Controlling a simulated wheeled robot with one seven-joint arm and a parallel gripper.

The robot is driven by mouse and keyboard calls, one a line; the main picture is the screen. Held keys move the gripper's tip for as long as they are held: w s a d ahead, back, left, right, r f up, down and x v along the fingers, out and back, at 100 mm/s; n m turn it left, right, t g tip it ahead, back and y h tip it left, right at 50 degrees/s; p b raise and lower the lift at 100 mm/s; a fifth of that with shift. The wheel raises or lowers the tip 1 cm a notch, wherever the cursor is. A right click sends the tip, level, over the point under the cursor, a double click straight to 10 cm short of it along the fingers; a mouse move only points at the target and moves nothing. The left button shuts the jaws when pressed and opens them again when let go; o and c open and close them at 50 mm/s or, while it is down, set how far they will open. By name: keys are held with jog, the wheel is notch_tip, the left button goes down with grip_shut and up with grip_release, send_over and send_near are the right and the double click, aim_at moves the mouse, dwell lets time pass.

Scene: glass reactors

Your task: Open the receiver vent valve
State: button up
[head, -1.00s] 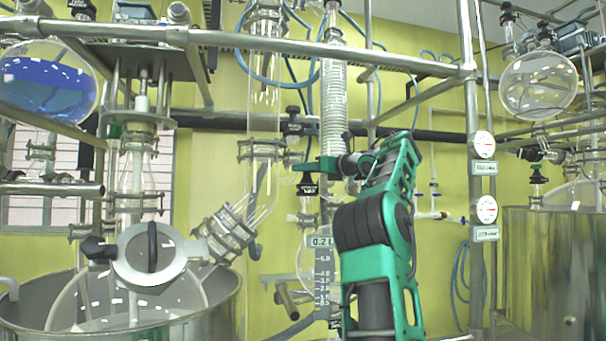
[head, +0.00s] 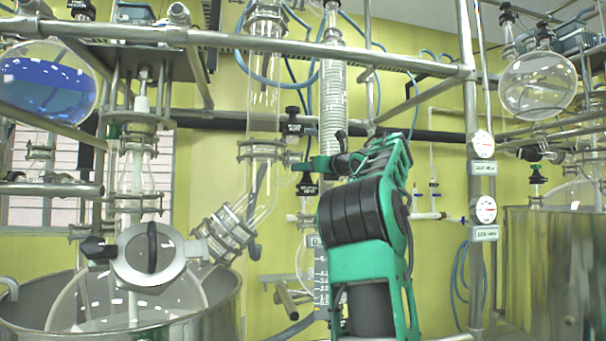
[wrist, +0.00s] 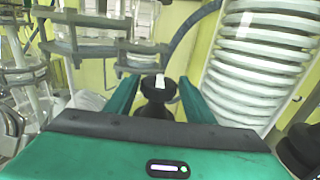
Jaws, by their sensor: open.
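A black valve knob with a white mark (wrist: 157,84) shows in the wrist view, between the two green fingers of my gripper (wrist: 158,92). The fingers are open, with one on each side of the knob; whether either touches it I cannot tell. In the head view my gripper (head: 303,166) is at the glass receiver column, just above a black labelled valve (head: 307,187), which seems to be the same one. Its label is too small to read. The receiver (head: 321,272) with a printed scale stands below, partly hidden behind my arm.
Another black labelled valve (head: 292,128) sits just above my gripper. A ribbed glass condenser (head: 333,95) stands close to the right, and a glass tube (head: 263,185) to the left. A metal rail (head: 340,53) crosses overhead. Two gauges (head: 483,144) hang on a post at right.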

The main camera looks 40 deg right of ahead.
jog(key=shift+m+h, duration=0.3)
jog(key=shift+h, duration=0.2)
jog(key=shift+a+h, duration=0.1)
jog(key=shift+h, duration=0.2)
jog(key=shift+m+h, duration=0.4)
jog(key=shift+m, duration=0.1)
jog(key=shift+m+g+h, duration=0.4)
jog(key=shift+m+h, duration=0.1)
jog(key=shift+h, duration=0.3)
jog(key=shift+f+h, duration=0.1)
jog(key=shift+h, duration=0.2)
jog(key=shift+m, duration=0.4)
jog(key=shift+w+m+g+h, duration=0.15)
jog(key=shift+m+g+h, duration=0.5)
jog(key=shift+h, duration=0.45)
jog(key=shift+f+g+h, duration=0.1)
jog(key=shift+g+h, duration=0.15)
jog(key=shift+h, duration=0.05)
jog(key=shift+m+g+h, duration=0.3)
jog(key=shift+m, duration=0.15)
